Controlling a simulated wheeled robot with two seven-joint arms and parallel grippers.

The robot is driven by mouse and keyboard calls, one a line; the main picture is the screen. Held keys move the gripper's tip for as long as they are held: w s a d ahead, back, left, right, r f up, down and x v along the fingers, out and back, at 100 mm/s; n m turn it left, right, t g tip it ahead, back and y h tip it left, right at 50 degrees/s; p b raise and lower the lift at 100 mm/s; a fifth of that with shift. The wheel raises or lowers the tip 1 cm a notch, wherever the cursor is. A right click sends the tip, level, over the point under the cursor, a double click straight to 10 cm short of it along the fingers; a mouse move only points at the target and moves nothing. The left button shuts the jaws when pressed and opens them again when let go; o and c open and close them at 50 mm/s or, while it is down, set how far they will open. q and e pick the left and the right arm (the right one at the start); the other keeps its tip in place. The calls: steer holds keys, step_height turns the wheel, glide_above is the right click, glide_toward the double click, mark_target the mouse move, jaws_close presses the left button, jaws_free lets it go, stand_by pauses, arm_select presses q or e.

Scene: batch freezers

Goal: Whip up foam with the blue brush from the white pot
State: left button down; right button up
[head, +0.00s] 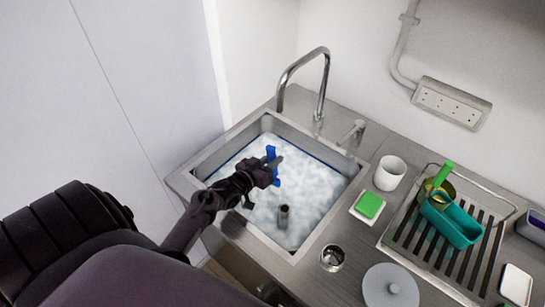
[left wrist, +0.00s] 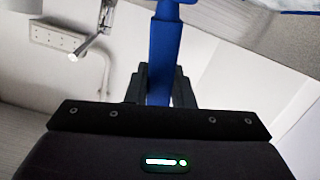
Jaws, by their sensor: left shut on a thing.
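The blue brush (head: 271,155) is held in my left gripper (head: 272,170), over the sink full of foam. In the left wrist view the blue brush (left wrist: 163,55) stands between the two dark fingers of the left gripper (left wrist: 160,85), which are shut on its handle. The brush's bristles are not clear in either view. The white pot (head: 390,172) stands upright on the counter just right of the sink and looks empty of any brush. White foam (head: 315,185) covers the water in the sink (head: 345,205). My right gripper is not in view.
A grey cylinder (head: 284,214) stands in the foam near the front. The tap (head: 322,85) arches over the sink's back. Right of the sink are a green sponge (head: 369,205), a metal cup (head: 333,257), a grey lid (head: 390,288) and a drying rack (head: 395,246) holding a teal container (head: 455,226).

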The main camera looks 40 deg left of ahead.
mark_target(269, 146)
arm_select(q)
steer(key=shift+w+a+r+p, duration=0.15)
steer(key=shift+a+r+p, duration=0.1)
steer(key=shift+r+p, duration=0.6)
steer(key=shift+w+a+r+p, duration=0.25)
steer(key=shift+r+p, duration=0.35)
steer(key=shift+r, duration=0.6)
steer(key=shift+w+a+r+p, duration=0.1)
steer(key=shift+a+r+p, duration=0.2)
steer(key=shift+r+p, duration=0.55)
steer(key=shift+w+a+r, duration=0.1)
steer(key=shift+a+r, duration=0.05)
steer(key=shift+r, duration=0.45)
steer(key=shift+w+a+r, duration=0.1)
steer(key=shift+r, duration=0.5)
steer(key=shift+r, duration=2.5)
